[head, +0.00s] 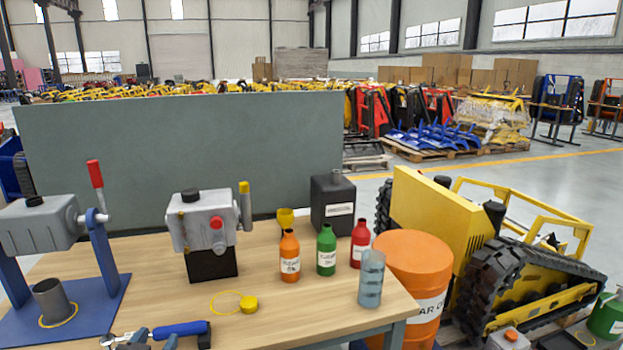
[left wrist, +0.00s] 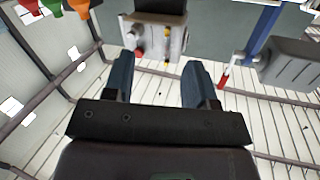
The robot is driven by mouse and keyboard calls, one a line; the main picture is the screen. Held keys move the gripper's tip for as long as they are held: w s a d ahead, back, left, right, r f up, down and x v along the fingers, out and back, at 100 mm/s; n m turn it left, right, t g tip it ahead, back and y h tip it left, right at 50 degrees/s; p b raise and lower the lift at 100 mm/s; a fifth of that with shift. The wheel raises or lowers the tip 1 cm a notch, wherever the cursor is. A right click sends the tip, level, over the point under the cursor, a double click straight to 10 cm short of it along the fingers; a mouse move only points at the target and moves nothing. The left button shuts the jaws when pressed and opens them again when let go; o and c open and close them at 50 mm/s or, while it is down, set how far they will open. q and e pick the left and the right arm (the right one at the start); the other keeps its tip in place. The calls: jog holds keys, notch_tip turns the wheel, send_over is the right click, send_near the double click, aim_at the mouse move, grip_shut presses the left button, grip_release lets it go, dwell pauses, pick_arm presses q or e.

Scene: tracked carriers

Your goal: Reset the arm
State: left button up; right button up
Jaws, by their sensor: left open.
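My left gripper (head: 155,337) shows at the bottom edge of the head view, low at the bench's front left. In the left wrist view its two blue-grey fingers (left wrist: 162,85) stand apart with nothing between them, so it is open and empty. Most of the left arm is outside the head view. A tool with a bright blue handle (head: 183,328) shows just behind the fingertips; whether they touch it I cannot tell. My right gripper is in neither view.
The wooden bench (head: 300,305) bears a grey machine (head: 205,222), a yellow cap (head: 249,304), and orange (head: 290,258), green (head: 326,252) and red (head: 360,245) bottles. A second machine (head: 40,228) stands left. An orange drum (head: 415,268) and yellow tracked carrier (head: 480,260) stand right.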

pick_arm(q)
jog(key=s+f+g, duration=0.2)
jog(key=s+f, duration=0.4)
jog(key=s, duration=0.2)
jog(key=s+d+f+g+p, duration=0.1)
jog(key=s+f+g, duration=0.1)
jog(key=s+f, duration=0.3)
jog(key=s+d+f+n+g, duration=0.1)
jog(key=s+f, duration=0.5)
jog(key=s, duration=0.7)
jog(key=shift+f+g, duration=0.3)
jog(key=shift+g, duration=0.2)
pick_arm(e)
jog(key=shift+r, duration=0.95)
pick_arm(q)
jog(key=shift+s, duration=0.1)
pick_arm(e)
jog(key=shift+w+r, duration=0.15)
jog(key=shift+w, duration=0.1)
pick_arm(q)
jog(key=shift+d, duration=0.1)
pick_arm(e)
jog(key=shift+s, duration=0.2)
